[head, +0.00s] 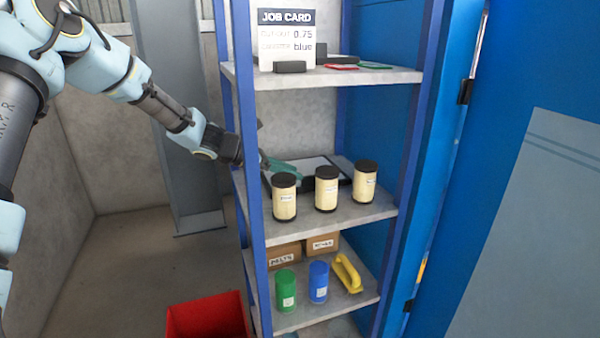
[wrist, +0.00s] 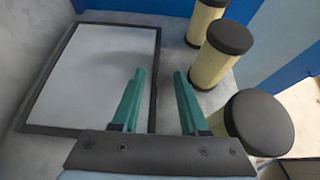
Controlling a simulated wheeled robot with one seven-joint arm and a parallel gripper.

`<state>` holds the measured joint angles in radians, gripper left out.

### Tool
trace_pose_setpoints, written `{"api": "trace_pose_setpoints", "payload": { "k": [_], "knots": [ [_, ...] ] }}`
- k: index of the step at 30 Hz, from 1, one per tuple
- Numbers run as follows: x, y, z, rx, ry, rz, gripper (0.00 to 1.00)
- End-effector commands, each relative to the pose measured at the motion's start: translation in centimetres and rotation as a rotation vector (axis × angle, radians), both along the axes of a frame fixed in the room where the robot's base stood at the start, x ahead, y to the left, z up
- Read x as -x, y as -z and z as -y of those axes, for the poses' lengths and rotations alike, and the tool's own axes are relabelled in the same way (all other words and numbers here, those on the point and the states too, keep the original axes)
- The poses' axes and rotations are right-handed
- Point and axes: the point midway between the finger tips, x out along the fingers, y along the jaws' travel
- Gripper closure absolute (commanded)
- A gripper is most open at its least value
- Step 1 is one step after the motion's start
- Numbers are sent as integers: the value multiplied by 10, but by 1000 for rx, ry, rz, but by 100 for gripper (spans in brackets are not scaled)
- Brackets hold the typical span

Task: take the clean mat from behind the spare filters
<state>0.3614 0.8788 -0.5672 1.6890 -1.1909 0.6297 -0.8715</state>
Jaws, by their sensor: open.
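The clean mat, a flat pale grey panel with a dark border, lies on the middle shelf behind the filters; it shows in the head view (head: 318,164) and the wrist view (wrist: 90,75). Three cream spare filters with black caps stand in a row before it: left (head: 284,200), middle (head: 326,190), right (head: 364,182). My gripper (head: 288,168) reaches in from the shelf's left side. In the wrist view my gripper (wrist: 158,78) is open and empty, its left finger overlapping the mat's edge and its right finger beside the nearest filter. Its height above the mat is unclear.
The blue shelf posts (head: 251,150) flank my arm's way in. A job card (head: 286,38) stands on the top shelf. The bottom shelf holds boxes, a green canister (head: 286,290), a blue canister (head: 318,282) and a yellow handle (head: 347,273). A red bin (head: 206,318) is on the floor.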

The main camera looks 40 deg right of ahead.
Motion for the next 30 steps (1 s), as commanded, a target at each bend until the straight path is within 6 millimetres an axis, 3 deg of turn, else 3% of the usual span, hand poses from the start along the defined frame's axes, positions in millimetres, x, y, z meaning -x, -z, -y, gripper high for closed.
{"api": "trace_pose_setpoints", "payload": {
  "k": [18,27,30],
  "knots": [
    [19,29,61,-1,2,2,56],
    [20,33,66,-1,1,4,56],
    [20,33,66,-1,1,4,65]
  ]
}}
